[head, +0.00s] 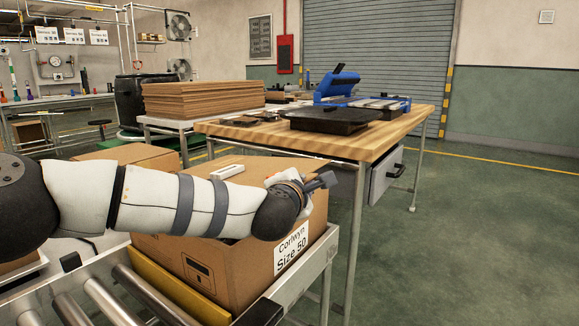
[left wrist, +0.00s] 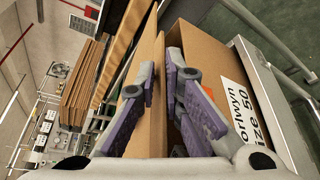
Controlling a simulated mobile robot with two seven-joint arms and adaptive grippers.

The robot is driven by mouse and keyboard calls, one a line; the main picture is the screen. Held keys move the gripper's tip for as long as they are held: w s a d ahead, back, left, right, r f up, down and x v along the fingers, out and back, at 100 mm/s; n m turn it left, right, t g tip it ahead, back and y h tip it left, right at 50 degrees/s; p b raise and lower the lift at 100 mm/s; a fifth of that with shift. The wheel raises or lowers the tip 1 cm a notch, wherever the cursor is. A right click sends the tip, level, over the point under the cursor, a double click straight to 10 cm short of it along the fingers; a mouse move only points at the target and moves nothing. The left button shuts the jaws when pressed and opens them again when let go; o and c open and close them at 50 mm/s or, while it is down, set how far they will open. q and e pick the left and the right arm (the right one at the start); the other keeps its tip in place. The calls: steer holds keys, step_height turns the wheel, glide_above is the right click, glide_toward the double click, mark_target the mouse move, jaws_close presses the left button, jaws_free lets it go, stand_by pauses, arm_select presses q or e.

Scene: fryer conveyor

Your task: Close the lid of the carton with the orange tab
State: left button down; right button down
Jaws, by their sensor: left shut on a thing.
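The brown carton (head: 218,262) with the label "Corlwyn Size 50" stands at the end of the roller conveyor. My left arm lies across it in the head view and hides part of its top. My left gripper (head: 318,183) is at the carton's upper right side. In the left wrist view the purple fingers of my left gripper (left wrist: 162,78) are shut on a cardboard flap (left wrist: 152,57) that stands up between them. The carton wall with the label (left wrist: 205,55) is to the right of the flap.
Another carton (head: 130,153) stands behind on the left. A wooden-topped table (head: 380,142) with a dark tray (head: 330,120) and a blue device (head: 338,84) is close behind the carton. A stack of cardboard (head: 203,97) lies farther back. The floor at right is clear.

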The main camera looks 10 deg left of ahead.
arm_select(q)
step_height(320, 180, down, 5)
steer(key=shift+s+d+r+b, duration=0.1)
steer(key=shift+d+b, duration=0.05)
steer(key=shift+b, duration=0.65)
steer(key=c, duration=1.8)
jaws_free()
steer(key=v, duration=1.2)
